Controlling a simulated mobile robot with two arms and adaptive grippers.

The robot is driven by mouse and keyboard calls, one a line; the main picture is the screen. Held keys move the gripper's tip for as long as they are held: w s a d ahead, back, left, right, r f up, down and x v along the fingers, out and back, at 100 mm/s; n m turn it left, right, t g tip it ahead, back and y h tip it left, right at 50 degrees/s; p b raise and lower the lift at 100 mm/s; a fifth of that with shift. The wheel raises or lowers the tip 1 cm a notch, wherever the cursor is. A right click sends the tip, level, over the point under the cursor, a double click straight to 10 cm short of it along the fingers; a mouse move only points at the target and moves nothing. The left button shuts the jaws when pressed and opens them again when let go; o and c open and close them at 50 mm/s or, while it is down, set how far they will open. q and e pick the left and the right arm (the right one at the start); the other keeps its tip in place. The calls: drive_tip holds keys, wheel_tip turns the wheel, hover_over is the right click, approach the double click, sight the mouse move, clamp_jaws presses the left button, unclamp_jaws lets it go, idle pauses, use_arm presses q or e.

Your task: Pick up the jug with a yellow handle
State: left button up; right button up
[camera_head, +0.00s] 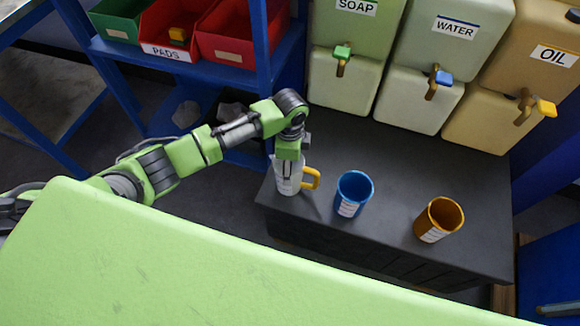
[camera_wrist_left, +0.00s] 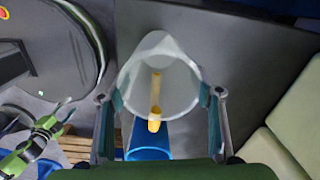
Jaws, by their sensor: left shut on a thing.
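The pale, see-through jug with a yellow handle (camera_head: 312,178) stands upright at the left end of the dark bench, in the head view. My left gripper (camera_head: 291,163) reaches down over it and is shut on it. In the left wrist view I look down into the jug (camera_wrist_left: 180,65), with a finger of my left gripper (camera_wrist_left: 161,96) on each side of its rim. The yellow handle shows through the jug. A green-and-grey part, apparently my right gripper (camera_wrist_left: 62,118), shows small at the lower left; its jaws are unclear.
A blue cup (camera_head: 350,207) stands just right of the jug, and an orange cup (camera_head: 430,233) farther right. Tanks marked SOAP, WATER and OIL (camera_head: 552,55) with taps stand behind the bench (camera_head: 400,170). A blue shelf (camera_head: 275,85) with bins is at the left.

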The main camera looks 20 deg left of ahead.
use_arm(q)
wheel_tip(320, 180, up, 2)
drive_tip(key=shift+w+r, duration=0.15)
drive_tip(key=shift+r, duration=0.1)
drive_tip(key=s+d+r+p, duration=0.1)
drive_tip(key=s+r, duration=0.9)
drive_tip(key=s, duration=0.4)
drive_tip(key=a+r+n, duration=0.2)
drive_tip(key=r+n, duration=0.6)
drive_tip(key=a+r+n, duration=0.3)
drive_tip(key=r+n, duration=0.5)
drive_tip(key=shift+a, duration=0.15)
drive_tip(key=shift+s, duration=0.1)
